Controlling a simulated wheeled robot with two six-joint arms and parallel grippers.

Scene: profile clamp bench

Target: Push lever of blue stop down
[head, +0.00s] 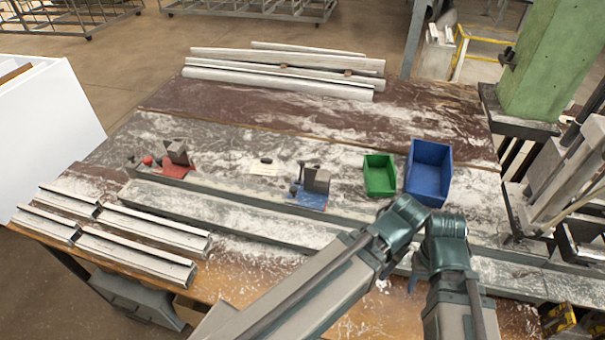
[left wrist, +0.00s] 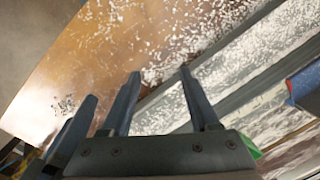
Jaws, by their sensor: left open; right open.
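A blue edge (left wrist: 304,84) shows at the right of the left wrist view. My left gripper (left wrist: 160,74) is open and empty over the bench; in the head view my arm links hide it. My right gripper (head: 413,282) is open, mostly hidden behind its own wrist, right of the blue stop.
Green (head: 380,178) and blue (head: 430,172) bins stand right of the blue stop. White profiles (head: 135,255) lie front left, others (head: 280,84) at the back.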

